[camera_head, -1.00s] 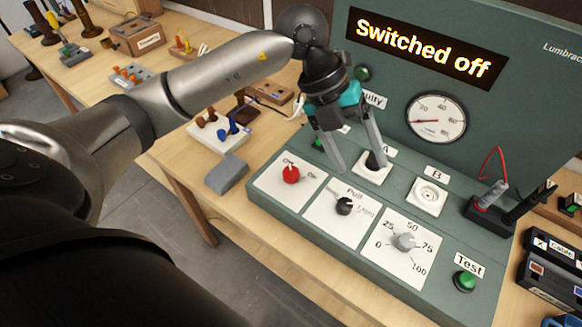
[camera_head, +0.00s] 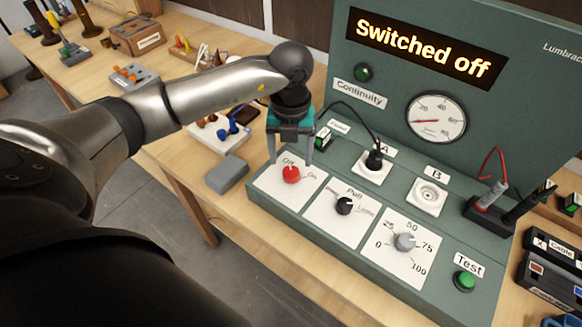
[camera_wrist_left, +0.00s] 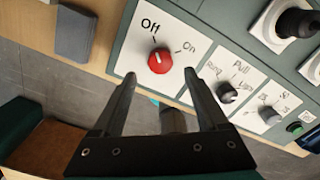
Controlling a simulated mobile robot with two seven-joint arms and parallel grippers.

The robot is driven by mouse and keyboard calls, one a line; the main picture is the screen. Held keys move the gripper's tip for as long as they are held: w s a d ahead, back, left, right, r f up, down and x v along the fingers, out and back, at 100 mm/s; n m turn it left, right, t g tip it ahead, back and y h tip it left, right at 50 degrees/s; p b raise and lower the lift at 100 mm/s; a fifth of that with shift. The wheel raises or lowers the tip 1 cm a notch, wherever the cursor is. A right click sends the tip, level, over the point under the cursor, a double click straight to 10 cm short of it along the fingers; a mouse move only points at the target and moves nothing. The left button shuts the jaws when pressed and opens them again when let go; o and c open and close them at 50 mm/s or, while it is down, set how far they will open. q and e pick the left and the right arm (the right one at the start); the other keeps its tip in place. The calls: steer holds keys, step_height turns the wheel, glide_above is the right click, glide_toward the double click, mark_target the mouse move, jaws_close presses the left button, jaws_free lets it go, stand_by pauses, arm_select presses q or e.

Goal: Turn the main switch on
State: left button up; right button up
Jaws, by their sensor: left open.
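The main switch is a red knob (camera_head: 291,175) on a white plate with Off and On labels, at the left end of the green test bench (camera_head: 262,208). In the left wrist view the red knob (camera_wrist_left: 160,61) has its white mark toward Off. My left gripper (camera_head: 290,160) is open and points down just above and behind the knob. In the wrist view its two fingers (camera_wrist_left: 160,78) stand either side of the knob, with nothing between them but a gap. The display (camera_head: 424,46) reads "Switched off". My right gripper is not in view.
Right of the switch are a black selector knob (camera_head: 344,206), a grey dial (camera_head: 405,242) and a green Test button (camera_head: 465,281). A black plug (camera_head: 375,160) with a cable sits in socket A. A grey block (camera_head: 227,174) lies left of the bench.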

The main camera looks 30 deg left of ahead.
mark_target(291, 172)
arm_select(q)
step_height(291, 172, down, 5)
stand_by(0.3)
jaws_close()
stand_by(0.5)
